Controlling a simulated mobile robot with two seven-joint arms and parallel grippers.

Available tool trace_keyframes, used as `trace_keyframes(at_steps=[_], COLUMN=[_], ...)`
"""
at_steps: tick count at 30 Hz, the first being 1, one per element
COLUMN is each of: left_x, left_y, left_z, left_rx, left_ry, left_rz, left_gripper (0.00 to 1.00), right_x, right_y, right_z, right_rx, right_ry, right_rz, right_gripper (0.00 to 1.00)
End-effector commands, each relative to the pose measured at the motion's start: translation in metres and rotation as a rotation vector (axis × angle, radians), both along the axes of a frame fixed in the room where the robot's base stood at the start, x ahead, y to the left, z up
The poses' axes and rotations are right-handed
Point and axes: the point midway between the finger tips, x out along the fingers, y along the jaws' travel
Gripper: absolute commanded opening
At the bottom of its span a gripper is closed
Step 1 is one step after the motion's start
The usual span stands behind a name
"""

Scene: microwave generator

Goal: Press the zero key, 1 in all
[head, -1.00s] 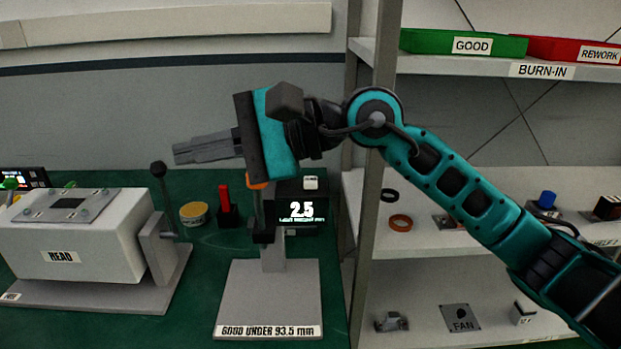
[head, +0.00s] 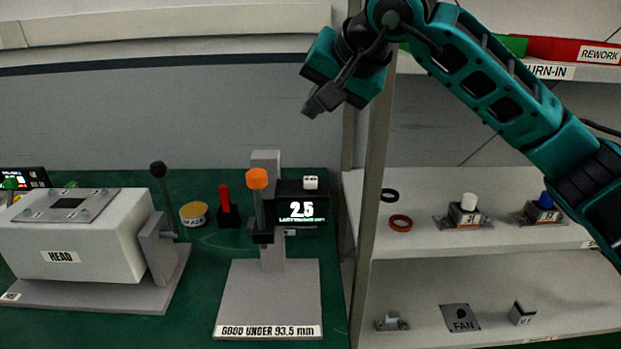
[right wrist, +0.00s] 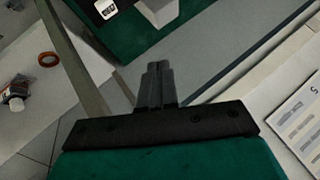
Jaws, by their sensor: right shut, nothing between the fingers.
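The height gauge's display (head: 302,211) reads 2.5 on the green bench. A small white key (head: 310,182), which looks like the zero key, sits on top of the display housing; it also shows at the top edge of the right wrist view (right wrist: 106,9). My right gripper (head: 312,107) is shut and empty, up above the key, pointing down and left and well apart from it. Its closed fingers show in the right wrist view (right wrist: 157,72). My left gripper is not in view.
An orange-topped lever (head: 257,180) stands just left of the display, on the gauge with the grey base plate (head: 268,295). The white HEAD block (head: 75,240) is at the left. A shelf post (head: 372,170) and shelves stand right of the bench.

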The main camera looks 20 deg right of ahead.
Motion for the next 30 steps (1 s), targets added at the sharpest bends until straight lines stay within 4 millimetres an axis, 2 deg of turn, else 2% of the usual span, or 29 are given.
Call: trace_keyframes(at_steps=[7,13,22,30], left_x=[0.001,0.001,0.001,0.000], left_y=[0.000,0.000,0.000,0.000], left_z=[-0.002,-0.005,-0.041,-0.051], left_rx=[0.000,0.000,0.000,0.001], left_ry=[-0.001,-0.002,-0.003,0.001], left_rz=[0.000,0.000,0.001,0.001], left_gripper=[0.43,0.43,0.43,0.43], right_x=[0.000,-0.001,0.000,0.000], right_y=[0.000,0.001,0.000,0.001], right_z=[-0.009,-0.031,-0.078,-0.089], right_rx=[0.002,0.002,0.002,0.003], right_ry=[0.001,0.002,0.000,0.000], right_rz=[0.001,0.001,-0.001,0.001], right_gripper=[0.00,0.00,0.00,0.00])
